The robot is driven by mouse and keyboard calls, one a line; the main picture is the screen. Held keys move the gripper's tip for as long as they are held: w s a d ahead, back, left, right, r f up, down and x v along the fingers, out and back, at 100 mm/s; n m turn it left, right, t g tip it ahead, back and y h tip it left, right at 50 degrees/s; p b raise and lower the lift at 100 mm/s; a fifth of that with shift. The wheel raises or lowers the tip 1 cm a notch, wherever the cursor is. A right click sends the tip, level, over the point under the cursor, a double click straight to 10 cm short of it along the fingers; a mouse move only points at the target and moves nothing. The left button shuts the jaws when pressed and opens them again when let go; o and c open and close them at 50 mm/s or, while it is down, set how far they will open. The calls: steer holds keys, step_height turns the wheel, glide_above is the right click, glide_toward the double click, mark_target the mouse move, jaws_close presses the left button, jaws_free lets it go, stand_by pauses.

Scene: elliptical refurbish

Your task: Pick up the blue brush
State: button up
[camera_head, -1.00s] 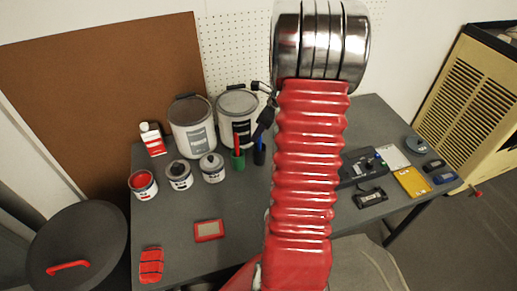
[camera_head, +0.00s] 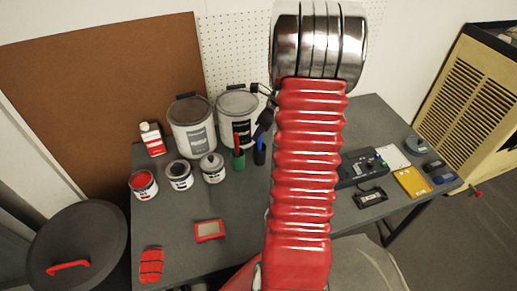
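A dark blue item, seemingly the blue brush (camera_head: 259,153), stands upright on the grey table, just left of my red ribbed arm. It is small and its upper part merges with the dark end of my gripper. Beside it on the left stands a green item with a red upper part (camera_head: 238,153). My gripper (camera_head: 264,122) shows only as a dark piece at the arm's left edge, directly above the blue item. The rest of it is hidden behind the arm. I cannot tell whether it touches the blue item or how its fingers are set.
Two large buckets (camera_head: 192,125) stand behind, with small cans (camera_head: 212,167) and a red-and-white bottle (camera_head: 152,139) to the left. A red-framed box (camera_head: 209,230) and red block (camera_head: 151,265) lie in front. A black device (camera_head: 362,168) and yellow case (camera_head: 411,182) are right.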

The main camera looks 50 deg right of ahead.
jaws_close()
steer(key=shift+r, duration=0.1)
step_height(320, 180, up, 10)
steer(key=shift+f, duration=0.1)
stand_by(0.4)
stand_by(1.0)
